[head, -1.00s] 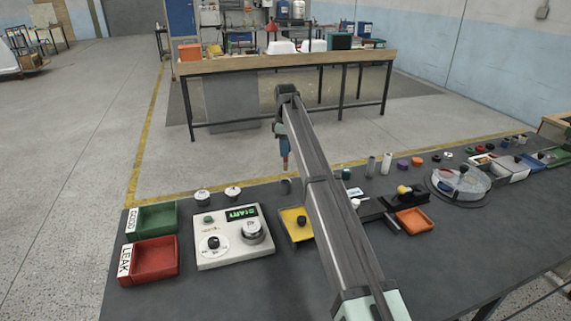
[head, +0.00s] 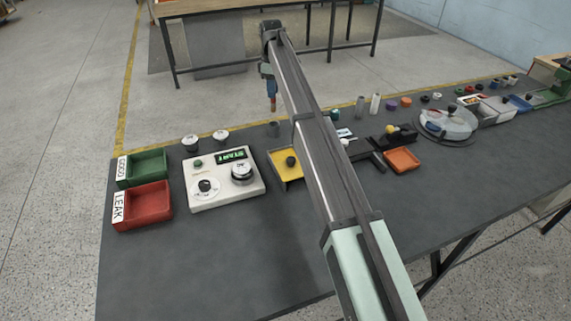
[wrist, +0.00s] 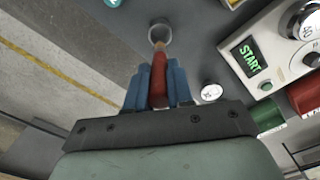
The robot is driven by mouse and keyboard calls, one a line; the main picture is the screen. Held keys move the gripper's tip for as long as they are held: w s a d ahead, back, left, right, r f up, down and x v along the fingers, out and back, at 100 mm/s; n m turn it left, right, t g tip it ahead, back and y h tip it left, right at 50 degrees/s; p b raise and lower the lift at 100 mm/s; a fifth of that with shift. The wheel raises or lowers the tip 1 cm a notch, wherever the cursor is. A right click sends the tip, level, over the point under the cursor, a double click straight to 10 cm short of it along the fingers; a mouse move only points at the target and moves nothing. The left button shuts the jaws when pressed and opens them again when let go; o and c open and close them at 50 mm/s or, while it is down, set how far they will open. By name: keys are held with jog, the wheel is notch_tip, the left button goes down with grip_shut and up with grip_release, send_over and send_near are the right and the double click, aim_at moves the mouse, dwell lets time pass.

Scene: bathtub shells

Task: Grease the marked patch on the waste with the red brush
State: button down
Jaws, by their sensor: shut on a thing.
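My gripper (wrist: 158,88) is shut on the red brush (wrist: 158,72), its blue fingers on either side of the handle. The brush's brown tip points at a grey cup (wrist: 160,33) in the wrist view; I cannot tell whether it touches the cup. In the head view the gripper (head: 268,78) hangs at the far table edge, with the brush above the grey cup (head: 273,128). Two small round white pieces with metal tops, the left one (head: 190,142) and the right one (head: 221,135), stand left of the cup. I cannot tell which thing is the waste, and no marked patch is discernible.
A white control box (head: 222,178) with a START display stands left of a yellow tray (head: 278,153). Green (head: 150,163) and red (head: 150,200) bins are at the far left. An orange tray (head: 402,160) and several small parts lie right of my arm.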

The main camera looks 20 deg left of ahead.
dwell(0.4)
jog(key=shift+r, duration=0.1)
jog(key=s+d+f, duration=0.1)
jog(key=s+d, duration=1)
jog(key=s, duration=0.2)
notch_tip(320, 180, down, 6)
jog(key=shift+s+a, duration=0.2)
jog(key=shift+f, duration=0.7)
dwell(2.3)
jog(key=shift+r, duration=0.1)
notch_tip(320, 180, up, 7)
dwell(0.9)
dwell(0.6)
